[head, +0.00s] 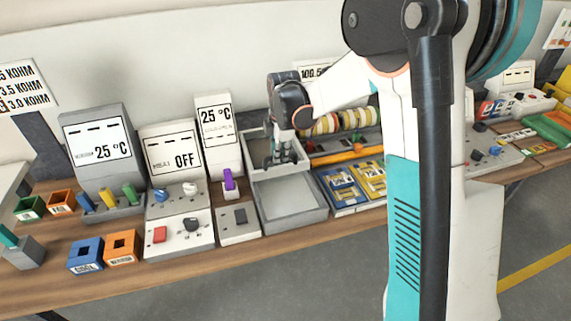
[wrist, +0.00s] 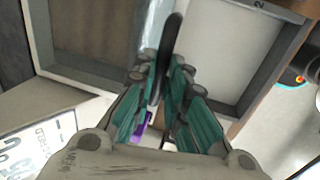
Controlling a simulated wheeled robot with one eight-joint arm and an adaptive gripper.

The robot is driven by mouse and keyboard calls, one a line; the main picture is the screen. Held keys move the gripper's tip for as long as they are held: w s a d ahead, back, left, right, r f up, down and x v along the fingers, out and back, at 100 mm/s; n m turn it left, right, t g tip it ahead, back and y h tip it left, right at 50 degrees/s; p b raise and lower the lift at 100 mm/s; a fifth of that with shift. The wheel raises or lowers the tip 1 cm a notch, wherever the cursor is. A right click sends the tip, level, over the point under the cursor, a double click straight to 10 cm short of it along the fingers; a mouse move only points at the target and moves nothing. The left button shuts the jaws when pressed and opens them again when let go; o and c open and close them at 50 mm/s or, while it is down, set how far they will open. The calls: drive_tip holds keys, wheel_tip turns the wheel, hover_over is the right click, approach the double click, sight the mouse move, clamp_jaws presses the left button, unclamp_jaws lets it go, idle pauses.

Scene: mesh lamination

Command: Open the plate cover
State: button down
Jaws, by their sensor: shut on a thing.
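The plate unit shows in the head view as a grey lower tray (head: 290,203) with a light, frame-like cover (head: 292,168) behind it. The cover looks raised and tilted back from the tray, though its exact angle is hard to tell. My gripper (head: 281,160) is at the cover, with its fingers down over it. In the wrist view my gripper (wrist: 163,90) has its teal-sided fingers close together around a dark, narrow handle (wrist: 171,38). The cover's frame (wrist: 85,80) also shows there. The fingers hide the lower part of the handle.
A purple-topped piece (head: 228,180) and an instrument reading 25 °C (head: 213,125) stand just left of the unit. Blue and yellow packs (head: 342,187) lie to the right. My arm blocks part of the bench.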

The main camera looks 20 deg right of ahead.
drive_tip(key=shift+w, duration=0.75)
drive_tip(key=c, duration=1.6)
unclamp_jaws()
drive_tip(key=shift+r, duration=0.15)
wheel_tip(320, 180, up, 12)
drive_tip(key=s, duration=0.2)
drive_tip(key=shift+s+f, duration=0.2)
drive_tip(key=shift+f, duration=0.05)
